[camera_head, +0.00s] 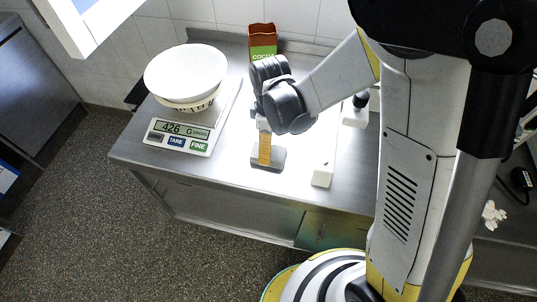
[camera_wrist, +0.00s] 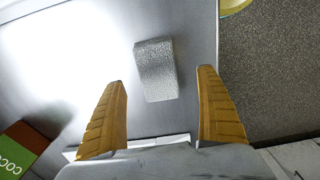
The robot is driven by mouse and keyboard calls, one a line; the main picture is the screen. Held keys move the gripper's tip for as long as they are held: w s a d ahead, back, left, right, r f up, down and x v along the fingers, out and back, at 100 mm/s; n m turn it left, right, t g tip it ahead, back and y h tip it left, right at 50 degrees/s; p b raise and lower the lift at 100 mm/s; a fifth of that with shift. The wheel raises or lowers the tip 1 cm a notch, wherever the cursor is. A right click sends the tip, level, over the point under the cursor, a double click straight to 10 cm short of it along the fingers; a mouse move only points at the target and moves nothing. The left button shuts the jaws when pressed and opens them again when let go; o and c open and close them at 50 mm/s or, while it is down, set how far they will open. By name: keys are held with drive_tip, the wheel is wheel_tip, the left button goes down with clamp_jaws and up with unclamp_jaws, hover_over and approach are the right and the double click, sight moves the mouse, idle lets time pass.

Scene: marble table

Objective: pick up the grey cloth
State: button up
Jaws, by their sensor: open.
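The grey cloth (camera_wrist: 156,69) is a small, textured, folded-looking rectangle lying flat on the metal tabletop. In the wrist view it sits ahead of my open fingers, between the lines of the two tips. In the head view the grey cloth (camera_head: 276,162) is partly hidden behind an orange finger. My gripper (camera_wrist: 162,76) is open and empty, with its two orange fingers wide apart. In the head view my gripper (camera_head: 265,160) points down over the cloth. I cannot tell whether the fingertips touch the tabletop.
A digital scale (camera_head: 168,141) reading 426 carries white bowls (camera_head: 186,72) on the left. A cocoa box (camera_head: 263,40) stands at the back. A white block (camera_head: 322,176) lies right of the cloth. The counter's front edge (camera_head: 225,187) is close.

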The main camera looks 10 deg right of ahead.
drive_tip(key=f+b, duration=0.1)
drive_tip(key=f, duration=0.2)
drive_tip(key=f+b, duration=0.1)
drive_tip(key=f, duration=0.1)
drive_tip(key=shift+w+a+f+b, duration=0.1)
drive_tip(key=shift+w+f+b, duration=0.05)
drive_tip(key=shift+w+b, duration=0.15)
drive_tip(key=c, duration=1.3)
drive_tip(key=shift+o, duration=0.2)
wheel_tip(320, 180, up, 10)
drive_tip(key=p, duration=0.4)
drive_tip(key=shift+o, duration=0.9)
drive_tip(key=shift+c, duration=0.2)
